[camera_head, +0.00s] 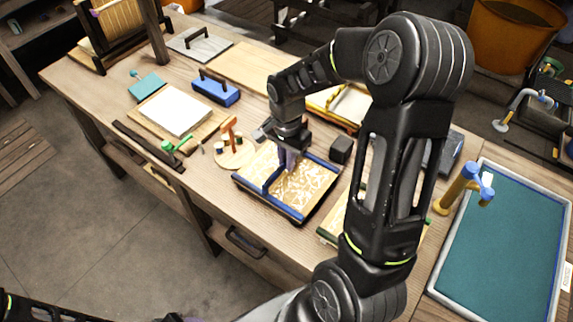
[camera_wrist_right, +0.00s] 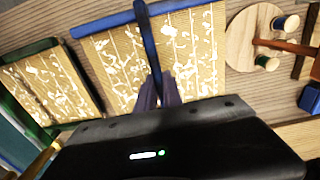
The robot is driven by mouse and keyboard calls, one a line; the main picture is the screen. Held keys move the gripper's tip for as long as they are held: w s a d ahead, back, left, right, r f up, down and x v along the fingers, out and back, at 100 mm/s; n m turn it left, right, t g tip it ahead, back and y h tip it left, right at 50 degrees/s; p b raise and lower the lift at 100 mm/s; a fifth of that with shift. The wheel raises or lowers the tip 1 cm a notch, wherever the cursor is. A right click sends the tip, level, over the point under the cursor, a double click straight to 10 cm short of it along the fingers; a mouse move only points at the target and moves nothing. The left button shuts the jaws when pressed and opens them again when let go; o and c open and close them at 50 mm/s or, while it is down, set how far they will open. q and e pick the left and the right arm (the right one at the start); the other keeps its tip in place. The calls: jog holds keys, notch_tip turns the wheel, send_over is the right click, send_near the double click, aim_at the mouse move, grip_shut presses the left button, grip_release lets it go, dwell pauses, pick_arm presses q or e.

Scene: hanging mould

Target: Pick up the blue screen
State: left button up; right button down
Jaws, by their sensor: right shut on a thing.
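The blue screen (camera_head: 308,188) is a gold-patterned panel with blue edges and a blue bar across it, near the middle of the table. It also shows in the right wrist view (camera_wrist_right: 196,50), where the blue bar runs up between my fingers. My right gripper (camera_head: 288,160) comes down from above and is shut on this bar. The wrist view shows its dark fingers (camera_wrist_right: 158,92) around the bar. I cannot tell whether the screen touches the table. Only dark parts of my left arm show at the bottom left; its gripper is out of view.
A green-edged patterned screen (camera_wrist_right: 45,88) lies beside the blue one. A round wooden board (camera_head: 234,156) with small spools is close on its left. A dark block (camera_head: 341,150) stands behind it. A large teal panel (camera_head: 510,240) lies at the right; a white sheet (camera_head: 175,112) lies left.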

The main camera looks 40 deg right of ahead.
notch_tip(320, 180, up, 10)
jog(key=shift+f+b, duration=0.2)
jog(key=shift+b, duration=0.4)
